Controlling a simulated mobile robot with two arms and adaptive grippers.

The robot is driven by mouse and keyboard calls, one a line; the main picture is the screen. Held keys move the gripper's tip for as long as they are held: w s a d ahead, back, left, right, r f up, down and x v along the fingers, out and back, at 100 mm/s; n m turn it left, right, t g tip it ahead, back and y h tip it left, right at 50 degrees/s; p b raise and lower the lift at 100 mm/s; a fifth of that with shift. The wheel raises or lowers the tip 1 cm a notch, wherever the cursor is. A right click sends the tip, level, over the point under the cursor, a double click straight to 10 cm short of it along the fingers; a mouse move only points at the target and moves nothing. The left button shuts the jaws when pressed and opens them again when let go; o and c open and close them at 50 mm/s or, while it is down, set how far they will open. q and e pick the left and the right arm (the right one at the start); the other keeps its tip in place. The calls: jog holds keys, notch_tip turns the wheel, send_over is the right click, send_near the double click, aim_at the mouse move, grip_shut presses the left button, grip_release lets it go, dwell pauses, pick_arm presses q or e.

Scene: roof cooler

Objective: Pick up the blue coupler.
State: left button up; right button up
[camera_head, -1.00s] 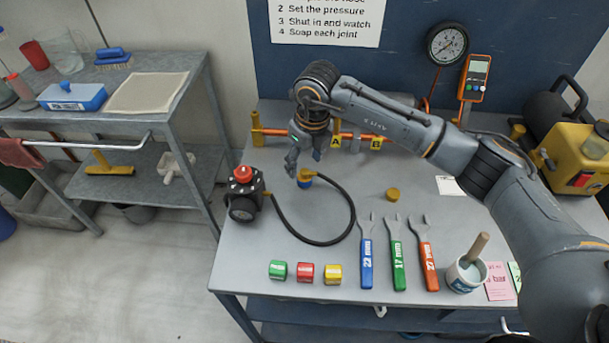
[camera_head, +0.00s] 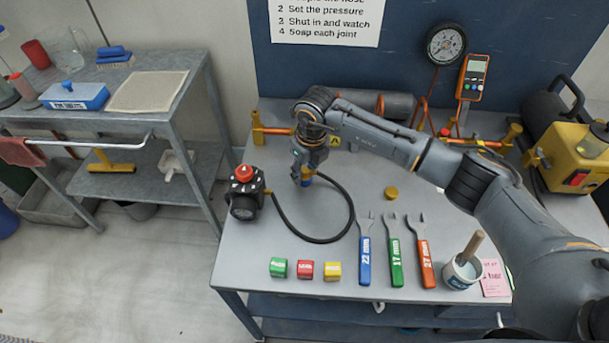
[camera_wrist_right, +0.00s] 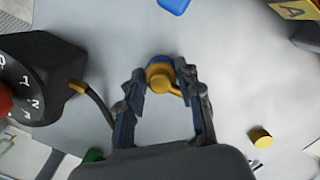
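The blue coupler (camera_head: 306,182) stands on the grey bench at the end of the black hose, mostly hidden by my right gripper in the head view. In the right wrist view the coupler (camera_wrist_right: 157,65) shows as a blue ring with a yellow fitting on top. My right gripper (camera_wrist_right: 163,80) points down over it, with one finger on each side of the coupler near the fingertips. The fingers are apart; a firm grip does not show. My left gripper is not in view.
A black regulator (camera_head: 245,196) with a red knob stands left of the coupler, joined to the hose (camera_head: 340,225). A yellow cap (camera_head: 391,193) lies to the right. Coloured blocks (camera_head: 305,269) and wrenches (camera_head: 396,255) lie in front. An orange-ended manifold (camera_head: 257,130) stands behind.

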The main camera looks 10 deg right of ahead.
grip_shut()
jog(key=shift+r, duration=0.1)
jog(key=shift+w+r+b, duration=0.1)
jog(key=shift+r+b, duration=0.25)
jog(key=shift+r, duration=0.2)
jog(key=s+a+r+b, duration=0.2)
jog(key=s+r+b, duration=0.1)
jog(key=s+r, duration=0.8)
jog(key=s, duration=0.3)
jog(key=shift+a+r+b, duration=0.15)
jog(key=shift+r+b, duration=0.2)
jog(key=shift+r, duration=0.05)
jog(key=shift+r, duration=0.15)
